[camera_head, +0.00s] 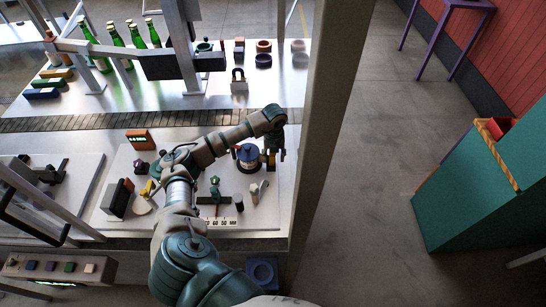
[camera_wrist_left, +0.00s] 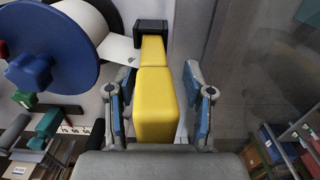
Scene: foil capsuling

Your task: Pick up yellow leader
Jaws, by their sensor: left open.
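The yellow leader (camera_wrist_left: 155,95) is a stepped yellow block in the middle of the left wrist view, with a dark end piece (camera_wrist_left: 151,33) beyond it. My left gripper (camera_wrist_left: 160,108) is open, with one blue-grey finger on each side of the yellow leader and visible gaps between. In the head view my left gripper (camera_head: 275,148) points down at the right end of the work board, and a bit of yellow (camera_head: 271,161) shows below it. Whether the leader touches the board is hidden. My right gripper is not in view.
A blue-flanged reel (camera_head: 247,156) with white strip stands just left of the gripper; it looms large in the wrist view (camera_wrist_left: 45,45). A green-knobbed fixture (camera_head: 214,193) and dark cup (camera_head: 238,201) are nearer. A frame post (camera_head: 325,110) rises close on the right.

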